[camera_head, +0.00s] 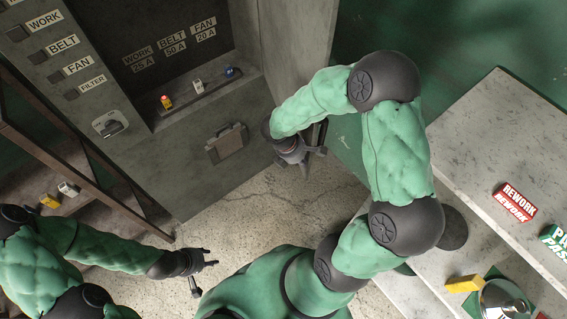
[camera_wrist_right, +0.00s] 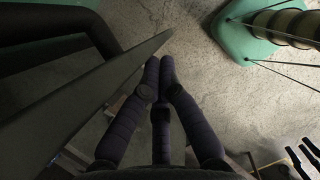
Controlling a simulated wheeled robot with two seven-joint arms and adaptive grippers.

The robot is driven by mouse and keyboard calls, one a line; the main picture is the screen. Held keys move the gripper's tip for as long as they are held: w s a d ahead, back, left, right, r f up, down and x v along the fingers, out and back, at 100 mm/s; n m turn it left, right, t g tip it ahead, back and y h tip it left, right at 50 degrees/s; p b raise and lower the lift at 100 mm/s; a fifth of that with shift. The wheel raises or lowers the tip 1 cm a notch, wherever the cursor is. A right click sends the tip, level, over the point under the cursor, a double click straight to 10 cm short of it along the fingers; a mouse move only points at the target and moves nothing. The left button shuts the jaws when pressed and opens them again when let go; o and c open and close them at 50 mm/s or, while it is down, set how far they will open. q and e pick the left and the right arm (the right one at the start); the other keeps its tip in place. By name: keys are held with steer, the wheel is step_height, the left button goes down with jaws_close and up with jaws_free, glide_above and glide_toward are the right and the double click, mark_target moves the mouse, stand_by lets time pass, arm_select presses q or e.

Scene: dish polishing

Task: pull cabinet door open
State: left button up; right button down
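The grey cabinet (camera_head: 160,185) stands at upper left in the head view, with its dark interior exposed. Its door (camera_head: 290,45) stands swung out on the right side of the opening. My right gripper (camera_head: 305,170) is low beside the door, pointing down. In the right wrist view its fingers (camera_wrist_right: 159,65) are together with nothing visible between them. There the dark panel edge (camera_wrist_right: 110,80), apparently the door, runs just left of the fingertips; I cannot tell if they touch. A black bar (camera_wrist_right: 60,12) shows beyond it. My left gripper (camera_head: 208,272) is open and empty over the floor.
A rack (camera_head: 90,180) is at left. A stone counter (camera_head: 500,130) at right holds REWORK (camera_head: 515,200) and green signs. Speckled floor (camera_head: 240,215) lies clear between.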

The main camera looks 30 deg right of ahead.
steer(key=s+d+n+t, duration=0.1)
steer(key=s+d+n, duration=0.2)
steer(key=d, duration=1.2)
steer(key=shift+s, duration=0.25)
